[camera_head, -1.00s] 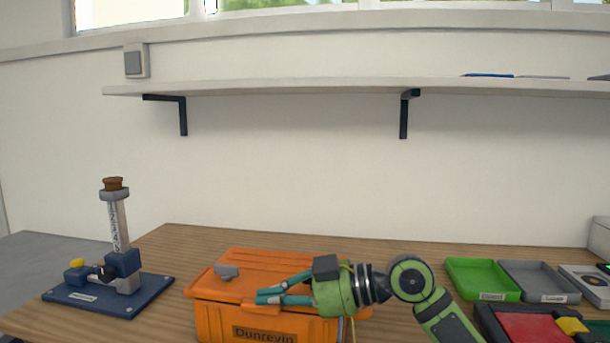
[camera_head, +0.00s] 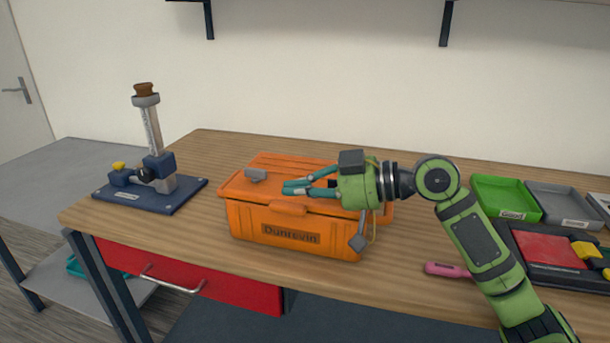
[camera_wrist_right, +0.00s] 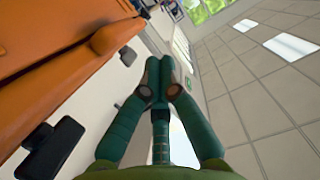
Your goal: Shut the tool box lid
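The orange tool box (camera_head: 270,226) stands on the workbench with its lid (camera_head: 300,166) lying down over the body. No gap shows along the visible front edge. My right gripper (camera_head: 292,187) is over the right part of the lid, pointing left, fingers together and empty. In the right wrist view its fingertips (camera_wrist_right: 165,68) meet, and the orange lid (camera_wrist_right: 50,35) is beside them. Whether they touch it I cannot tell. My left gripper is out of view.
A blue stand with an upright cylinder (camera_head: 151,130) is left of the box. A green tray (camera_head: 505,197), a grey tray (camera_head: 562,205) and a dark tray with a red area (camera_head: 545,250) lie at right. A pink-handled item (camera_head: 447,270) lies near my right arm. The front left bench is clear.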

